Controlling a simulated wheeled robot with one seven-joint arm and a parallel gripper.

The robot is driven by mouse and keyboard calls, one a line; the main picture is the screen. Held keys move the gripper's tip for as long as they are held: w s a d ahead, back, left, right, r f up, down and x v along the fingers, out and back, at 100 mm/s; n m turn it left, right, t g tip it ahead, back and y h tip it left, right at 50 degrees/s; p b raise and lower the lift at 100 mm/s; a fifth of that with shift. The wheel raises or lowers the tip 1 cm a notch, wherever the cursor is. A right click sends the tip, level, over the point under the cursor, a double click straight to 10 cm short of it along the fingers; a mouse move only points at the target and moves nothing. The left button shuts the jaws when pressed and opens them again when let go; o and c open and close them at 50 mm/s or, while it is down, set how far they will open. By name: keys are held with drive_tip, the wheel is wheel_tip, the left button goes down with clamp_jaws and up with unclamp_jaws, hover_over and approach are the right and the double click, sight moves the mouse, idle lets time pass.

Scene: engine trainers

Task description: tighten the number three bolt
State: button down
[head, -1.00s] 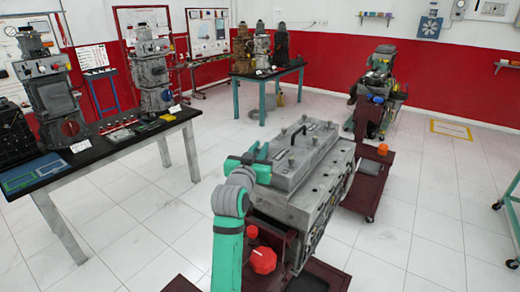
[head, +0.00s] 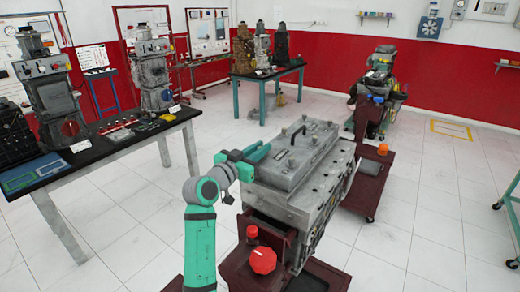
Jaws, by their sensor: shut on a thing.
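A grey engine block (head: 310,195) with a raised top cover (head: 308,150) stands on a dark red trolley in the middle of the head view. The cover carries a black handle (head: 298,133) and several small dark bolt heads. No numbers are readable, so I cannot tell which bolt is number three. My teal gripper (head: 258,153) is low at the left edge of the cover, its fingers pointing up and right in the picture. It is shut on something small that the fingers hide.
A red knob (head: 263,260) and a smaller red button (head: 252,232) are on the trolley in front of the engine. A black table (head: 45,180) with engine models stands at left. Another engine stand (head: 378,90) is behind right. White floor is open around the trolley.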

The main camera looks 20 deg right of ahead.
drive_tip(key=shift+d, duration=0.1)
drive_tip(key=c, duration=1.7)
unclamp_jaws()
drive_tip(key=shift+s, duration=0.1)
drive_tip(key=shift+s+a, duration=0.15)
drive_tip(key=shift+a, duration=0.25)
drive_tip(key=v, duration=1)
